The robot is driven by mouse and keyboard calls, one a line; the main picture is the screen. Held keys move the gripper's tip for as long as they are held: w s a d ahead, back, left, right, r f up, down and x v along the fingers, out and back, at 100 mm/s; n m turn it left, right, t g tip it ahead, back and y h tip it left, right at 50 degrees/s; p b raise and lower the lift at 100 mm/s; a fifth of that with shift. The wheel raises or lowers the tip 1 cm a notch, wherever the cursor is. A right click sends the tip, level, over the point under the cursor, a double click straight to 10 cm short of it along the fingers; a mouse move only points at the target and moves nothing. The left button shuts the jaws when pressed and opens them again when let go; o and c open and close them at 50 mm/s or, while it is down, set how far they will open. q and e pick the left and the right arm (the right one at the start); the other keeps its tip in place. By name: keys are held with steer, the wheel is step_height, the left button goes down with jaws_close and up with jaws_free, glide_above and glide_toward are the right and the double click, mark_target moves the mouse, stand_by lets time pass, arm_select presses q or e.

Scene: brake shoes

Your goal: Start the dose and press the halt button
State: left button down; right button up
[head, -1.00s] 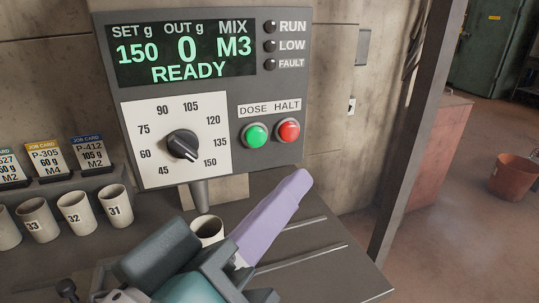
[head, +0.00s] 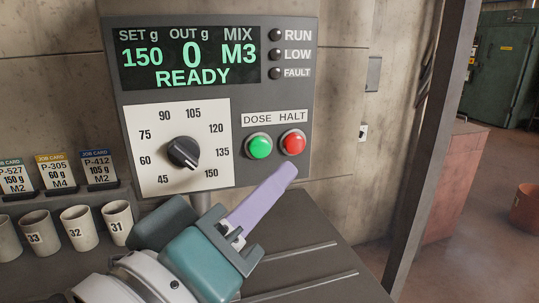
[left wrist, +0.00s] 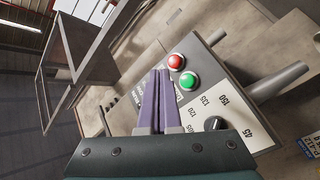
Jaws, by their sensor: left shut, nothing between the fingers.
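The green DOSE button (head: 259,146) and the red HALT button (head: 293,142) sit side by side on the grey control panel (head: 272,95). The display (head: 188,57) reads SET 150 g, OUT 0 g, MIX M3, READY. My left gripper (head: 289,170) is shut and empty, its lilac fingers pointing up toward the panel, with the tips just below the HALT button in the head view. I cannot tell whether they touch the panel. In the left wrist view the fingertips (left wrist: 158,74) are beside the red button (left wrist: 176,62) and green button (left wrist: 189,80). My right gripper is not in view.
The dial (head: 183,152) points near 150. Numbered cups (head: 117,223) and job cards (head: 98,170) stand at the left. The spout (head: 201,201) is below the panel; the area under it is hidden by my gripper. The RUN, LOW and FAULT lamps (head: 276,54) are dark.

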mark_target(256, 159)
arm_select(q)
steer(key=shift+w+a+b, duration=0.15)
steer(key=shift+w+a, duration=0.1)
steer(key=shift+w, duration=0.5)
steer(key=shift+w+a+b, duration=0.2)
steer(key=shift+w+a, duration=0.05)
steer(key=shift+w, duration=0.55)
steer(key=shift+w+a+b, duration=0.15)
steer(key=shift+w+a, duration=0.1)
steer(key=shift+w, duration=0.5)
steer(key=shift+w, duration=0.1)
steer(key=shift+w+a, duration=0.1)
steer(key=shift+w, duration=0.2)
steer(key=shift+w+a, duration=0.15)
steer(key=shift+w, duration=0.3)
stand_by(0.8)
steer(key=shift+s, duration=0.2)
steer(key=shift+s+d, duration=0.25)
steer(key=shift+s, duration=0.4)
